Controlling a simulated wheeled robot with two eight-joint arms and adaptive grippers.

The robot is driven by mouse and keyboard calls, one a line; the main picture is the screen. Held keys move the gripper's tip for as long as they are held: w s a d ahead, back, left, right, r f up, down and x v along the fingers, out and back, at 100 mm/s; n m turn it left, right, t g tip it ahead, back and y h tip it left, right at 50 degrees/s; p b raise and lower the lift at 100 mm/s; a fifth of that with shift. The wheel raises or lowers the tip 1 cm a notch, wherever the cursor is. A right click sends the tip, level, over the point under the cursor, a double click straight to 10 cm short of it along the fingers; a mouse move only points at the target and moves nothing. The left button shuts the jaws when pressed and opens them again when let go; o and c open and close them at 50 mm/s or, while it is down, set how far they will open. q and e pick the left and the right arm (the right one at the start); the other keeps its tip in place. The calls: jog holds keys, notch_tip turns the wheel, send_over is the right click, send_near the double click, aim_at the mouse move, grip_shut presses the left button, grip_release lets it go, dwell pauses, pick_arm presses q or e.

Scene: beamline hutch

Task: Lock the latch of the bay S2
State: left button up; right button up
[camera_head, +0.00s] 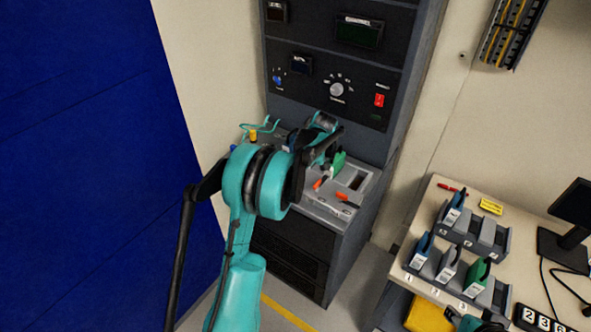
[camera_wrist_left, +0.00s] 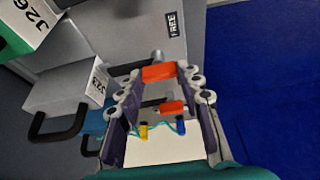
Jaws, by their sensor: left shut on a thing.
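My left gripper (camera_wrist_left: 160,84) is shut on an orange-red latch handle (camera_wrist_left: 158,73), which lies between its fingertips in the left wrist view. Two orange latch handles (camera_head: 320,183) (camera_head: 343,197) show right of the arm. A green module (camera_head: 338,161) stands in a bay; it also shows in the wrist view (camera_wrist_left: 15,38). I cannot read which bay is S2.
A grey module (camera_wrist_left: 70,82) with a black handle stands left of my fingers. A control panel (camera_head: 335,88) rises behind the shelf. Blue (camera_wrist_left: 181,127) and yellow (camera_wrist_left: 143,131) connectors sit nearby. The bench (camera_head: 432,197) at right holds racked modules.

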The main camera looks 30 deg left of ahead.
pick_arm(q)
jog(key=o, duration=1.2)
jog(key=shift+c, duration=0.2)
jog(key=v, duration=1.2)
